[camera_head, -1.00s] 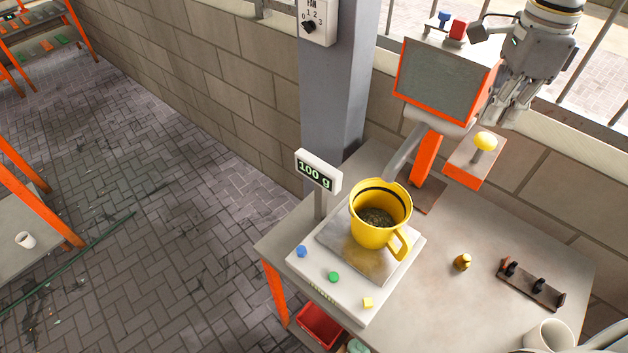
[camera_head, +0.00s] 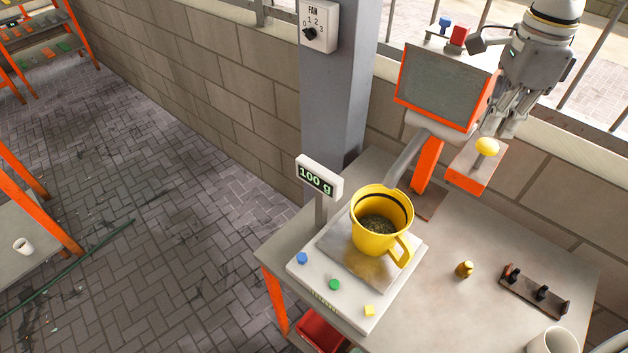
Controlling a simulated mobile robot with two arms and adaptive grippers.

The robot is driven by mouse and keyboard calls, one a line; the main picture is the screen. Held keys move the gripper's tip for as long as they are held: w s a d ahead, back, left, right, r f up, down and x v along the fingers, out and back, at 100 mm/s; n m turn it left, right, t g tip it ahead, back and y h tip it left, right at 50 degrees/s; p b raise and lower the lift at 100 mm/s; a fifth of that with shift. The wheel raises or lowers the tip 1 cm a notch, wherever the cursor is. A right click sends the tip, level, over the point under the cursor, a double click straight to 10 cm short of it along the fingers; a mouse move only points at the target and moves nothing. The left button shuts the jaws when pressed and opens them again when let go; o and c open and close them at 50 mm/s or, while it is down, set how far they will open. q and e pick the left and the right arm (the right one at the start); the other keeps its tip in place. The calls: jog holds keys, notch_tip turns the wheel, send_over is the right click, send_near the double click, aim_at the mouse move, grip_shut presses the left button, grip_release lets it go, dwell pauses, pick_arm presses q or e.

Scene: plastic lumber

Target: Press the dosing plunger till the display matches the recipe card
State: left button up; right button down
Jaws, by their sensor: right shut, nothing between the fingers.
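The dosing plunger is a yellow knob (camera_head: 487,147) on a short stem over an orange block with a grey top, beside the orange doser (camera_head: 448,85). Its spout points down toward a yellow jug (camera_head: 382,222) holding dark granules. The jug stands on a scale (camera_head: 345,280), whose display (camera_head: 318,177) reads 100 g. My right gripper (camera_head: 490,132) is shut and empty, just above and behind the knob; whether it touches the knob cannot be told. My left gripper is out of view. I cannot make out a recipe card.
A small brass weight (camera_head: 464,269) and a dark rack (camera_head: 534,291) with black pegs lie on the table to the right. A white cup (camera_head: 554,341) stands at the lower right. A grey pillar (camera_head: 340,90) with a fan switch (camera_head: 318,26) rises behind the display.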

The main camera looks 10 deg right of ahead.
aim_at(489, 144)
jog(key=shift+f, duration=0.15)
dwell(0.4)
jog(key=shift+f, duration=0.1)
jog(key=shift+f+b, duration=1.7)
jog(key=shift+f, duration=0.1)
jog(key=shift+r, duration=0.1)
jog(key=shift+r+p, duration=2.05)
jog(key=shift+r, duration=0.75)
